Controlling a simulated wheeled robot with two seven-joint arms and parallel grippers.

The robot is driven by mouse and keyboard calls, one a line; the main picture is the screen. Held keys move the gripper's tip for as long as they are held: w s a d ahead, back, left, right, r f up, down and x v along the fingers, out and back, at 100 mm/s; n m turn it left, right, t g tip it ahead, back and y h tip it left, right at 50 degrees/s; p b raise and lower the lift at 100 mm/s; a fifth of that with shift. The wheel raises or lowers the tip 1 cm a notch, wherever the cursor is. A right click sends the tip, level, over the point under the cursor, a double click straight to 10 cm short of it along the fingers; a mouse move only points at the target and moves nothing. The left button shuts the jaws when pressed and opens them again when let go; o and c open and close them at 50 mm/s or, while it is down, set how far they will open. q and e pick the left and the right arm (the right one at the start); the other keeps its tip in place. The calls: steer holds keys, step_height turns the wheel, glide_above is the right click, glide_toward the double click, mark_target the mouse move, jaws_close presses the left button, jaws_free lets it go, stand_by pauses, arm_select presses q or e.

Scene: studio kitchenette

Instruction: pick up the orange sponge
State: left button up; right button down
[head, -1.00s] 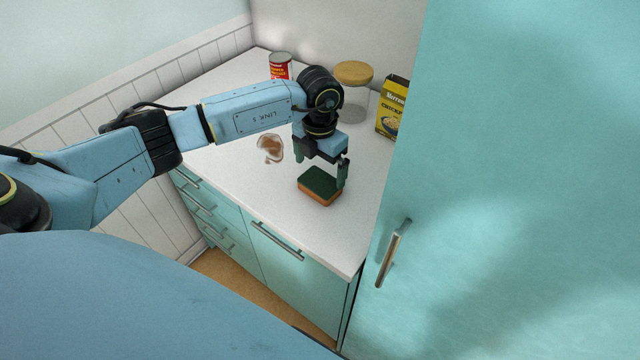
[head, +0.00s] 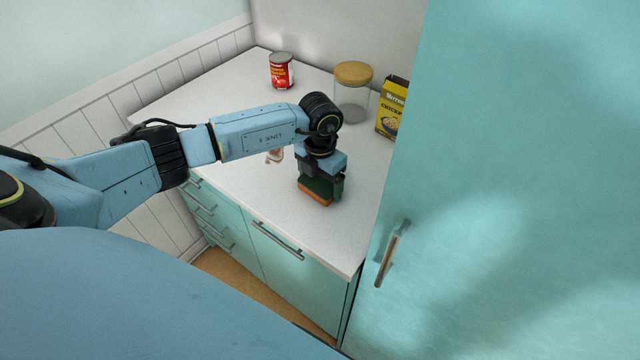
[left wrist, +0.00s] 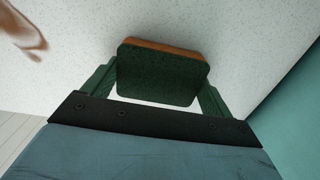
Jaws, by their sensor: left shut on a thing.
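The orange sponge (head: 316,199) has a dark green top and orange sides. It is on the white countertop (head: 240,165), near its front right part. My left gripper (head: 322,190) has come down over the sponge and is shut on it, with a finger on each side. In the left wrist view the sponge (left wrist: 160,75) lies between the two green fingers (left wrist: 155,88). Part of the sponge is hidden by the gripper in the head view. I cannot see my right gripper.
A red can (head: 281,71), a glass jar with a wooden lid (head: 353,73) and a yellow box (head: 392,108) stand at the back of the counter. A tall teal door (head: 500,180) bounds the right side.

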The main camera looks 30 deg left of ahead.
mark_target(320, 181)
arm_select(q)
step_height(320, 181, up, 10)
steer(key=shift+b, duration=0.3)
